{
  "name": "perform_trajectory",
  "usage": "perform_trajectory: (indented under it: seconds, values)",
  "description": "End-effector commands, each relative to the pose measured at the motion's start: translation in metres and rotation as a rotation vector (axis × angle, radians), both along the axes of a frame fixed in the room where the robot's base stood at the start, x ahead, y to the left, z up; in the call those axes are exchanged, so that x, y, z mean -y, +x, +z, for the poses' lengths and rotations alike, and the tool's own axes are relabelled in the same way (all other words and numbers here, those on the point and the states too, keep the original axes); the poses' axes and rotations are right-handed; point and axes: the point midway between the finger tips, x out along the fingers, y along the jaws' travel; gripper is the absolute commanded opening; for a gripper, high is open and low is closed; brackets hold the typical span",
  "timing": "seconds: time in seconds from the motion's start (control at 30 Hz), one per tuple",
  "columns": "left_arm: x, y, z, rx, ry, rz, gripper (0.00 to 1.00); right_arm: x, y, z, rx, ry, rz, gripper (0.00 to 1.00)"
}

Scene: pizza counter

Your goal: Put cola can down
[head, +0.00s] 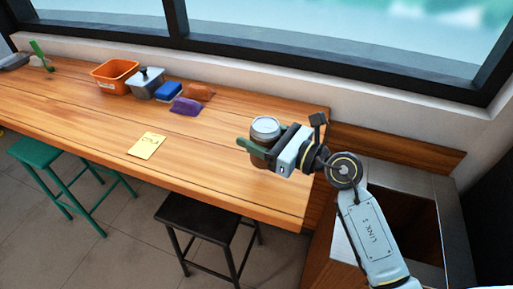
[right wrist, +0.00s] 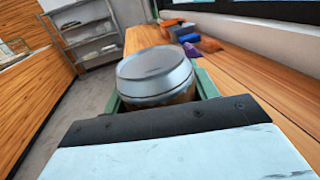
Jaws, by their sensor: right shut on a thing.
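A cola can (head: 265,127) with a silver top is held in my right gripper (head: 262,147) over the right end of the wooden counter (head: 215,140). The gripper's green fingers are shut around the can, which looks roughly upright. In the right wrist view the can's silver lid (right wrist: 155,72) fills the middle, between the green fingers. I cannot tell whether the can's base touches the counter. My left gripper is not in view.
A yellow note (head: 146,145) lies near the counter's front edge. An orange bin (head: 115,77), a grey container (head: 147,84), and blue (head: 168,91), purple (head: 186,106) and orange-brown (head: 199,92) items stand toward the back. The counter between these and the can is clear. Stools (head: 205,215) stand in front.

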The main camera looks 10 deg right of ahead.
Motion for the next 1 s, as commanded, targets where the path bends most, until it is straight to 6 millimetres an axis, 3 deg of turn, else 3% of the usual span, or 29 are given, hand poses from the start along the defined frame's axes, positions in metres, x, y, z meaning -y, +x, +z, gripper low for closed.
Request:
perform_trajectory:
  seconds: [0.1,0.2,0.67,0.7,0.83,1.0]
  values:
    - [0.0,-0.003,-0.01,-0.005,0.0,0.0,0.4,0.0,0.0,-0.024,-0.004,0.004,-0.001,0.25]
    - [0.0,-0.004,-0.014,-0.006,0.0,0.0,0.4,0.0,0.0,-0.036,-0.003,0.003,-0.001,0.25]
    - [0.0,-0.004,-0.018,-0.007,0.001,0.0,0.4,0.0,0.0,-0.043,0.001,0.001,0.0,0.25]
    - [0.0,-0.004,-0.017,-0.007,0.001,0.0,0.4,0.0,0.0,-0.043,-0.001,0.0,0.0,0.62]
    - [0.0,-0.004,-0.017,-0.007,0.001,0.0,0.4,0.0,0.0,-0.043,-0.001,0.0,0.0,0.79]
    - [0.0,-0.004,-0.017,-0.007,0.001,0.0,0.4,0.0,0.0,-0.043,-0.001,0.0,0.0,0.8]
